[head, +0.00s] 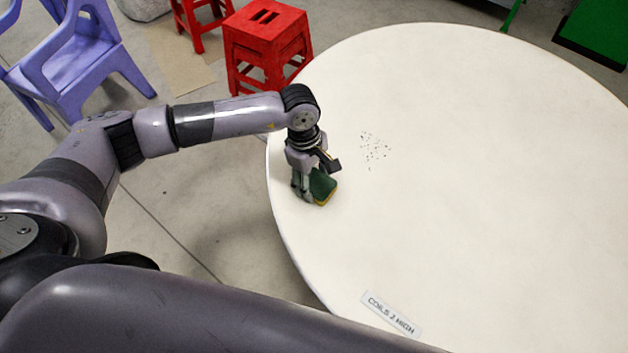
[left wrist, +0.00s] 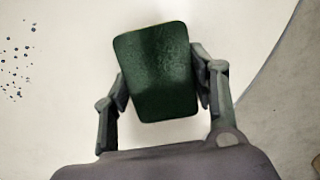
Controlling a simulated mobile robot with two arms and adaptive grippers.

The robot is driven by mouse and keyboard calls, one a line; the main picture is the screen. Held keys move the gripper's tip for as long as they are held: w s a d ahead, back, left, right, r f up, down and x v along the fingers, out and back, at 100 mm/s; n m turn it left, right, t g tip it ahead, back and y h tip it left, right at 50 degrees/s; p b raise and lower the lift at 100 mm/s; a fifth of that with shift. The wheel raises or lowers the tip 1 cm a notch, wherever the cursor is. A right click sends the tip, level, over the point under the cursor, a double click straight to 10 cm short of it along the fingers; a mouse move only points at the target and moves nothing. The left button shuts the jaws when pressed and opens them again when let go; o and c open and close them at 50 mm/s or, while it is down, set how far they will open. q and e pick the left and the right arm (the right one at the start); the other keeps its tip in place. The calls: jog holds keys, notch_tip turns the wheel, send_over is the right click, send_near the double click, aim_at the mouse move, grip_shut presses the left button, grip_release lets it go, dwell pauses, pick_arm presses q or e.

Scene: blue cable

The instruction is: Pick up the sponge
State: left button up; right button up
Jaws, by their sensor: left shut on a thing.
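The sponge (head: 322,187) is a small block with a dark green top and a yellow lower side. It is at the left part of the white round table (head: 460,130). My left gripper (head: 314,190) is over it and shut on it. In the left wrist view the sponge's green face (left wrist: 155,72) fills the space between the two fingers of my left gripper (left wrist: 160,90), slightly tilted. I cannot tell whether the sponge touches the table. My right gripper is not in view.
Dark crumbs (head: 374,148) lie on the table right of the gripper. A label strip (head: 391,313) reading "COILS 2 HIGH" lies near the front edge. Red stools (head: 265,45) and a purple chair (head: 75,60) stand beyond the table's left side. Most of the tabletop is clear.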

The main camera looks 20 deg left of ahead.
aim_at(314, 181)
pick_arm(q)
jog(key=shift+r, duration=0.1)
notch_tip(314, 181, up, 20)
jog(key=b, duration=0.2)
